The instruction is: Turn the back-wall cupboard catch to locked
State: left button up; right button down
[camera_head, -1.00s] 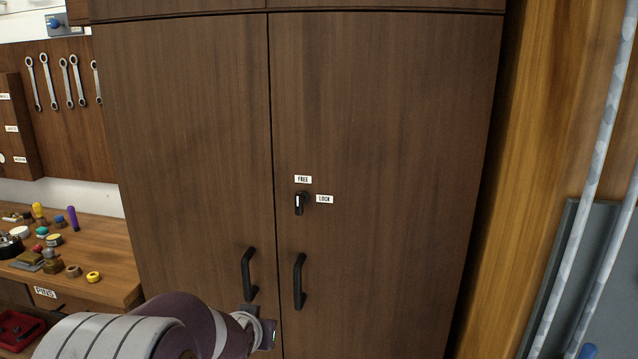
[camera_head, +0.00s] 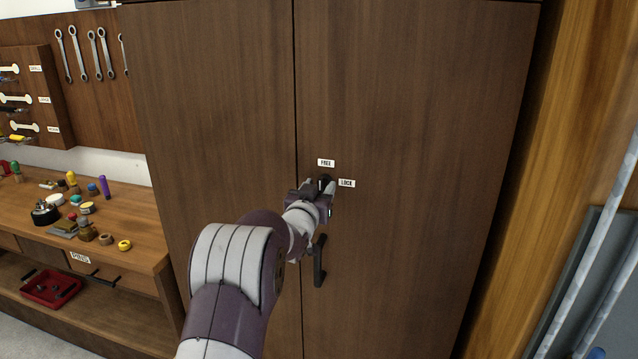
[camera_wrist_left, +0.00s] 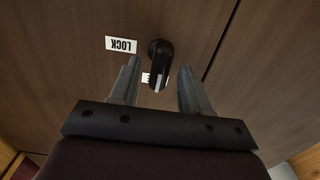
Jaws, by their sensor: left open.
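The cupboard catch is a small black knob with a pale pointer line. It shows in the left wrist view (camera_wrist_left: 160,62), its pointer towards the partly hidden FREE label. In the head view the knob (camera_head: 325,180) is mostly covered by my gripper, below the FREE label (camera_head: 326,162) and left of the LOCK label (camera_head: 347,183). My left gripper (camera_head: 321,188) is at the catch, its fingers open. In the wrist view the open fingers (camera_wrist_left: 160,70) stand on either side of the knob, with gaps showing. The right gripper is not in view.
The brown cupboard doors (camera_head: 420,120) fill the middle. A black door handle (camera_head: 319,262) hangs below the catch; the other handle is hidden behind my arm. A workbench (camera_head: 140,225) with small parts is at left. A wooden post (camera_head: 540,150) stands at right.

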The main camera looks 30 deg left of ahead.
pick_arm(q)
jog(key=shift+w+f, duration=0.1)
jog(key=shift+w, duration=0.15)
grip_shut()
jog(key=shift+f+b, duration=0.1)
jog(key=shift+b, duration=0.45)
jog(key=m+b, duration=0.4)
jog(key=b, duration=0.2)
jog(key=m+b, duration=0.5)
jog(key=b, duration=0.1)
jog(key=shift+d+f, duration=0.2)
jog(key=m+b, duration=0.3)
jog(key=m, duration=0.1)
jog(key=shift+m+b, duration=1.3)
jog(key=shift+m, duration=1.1)
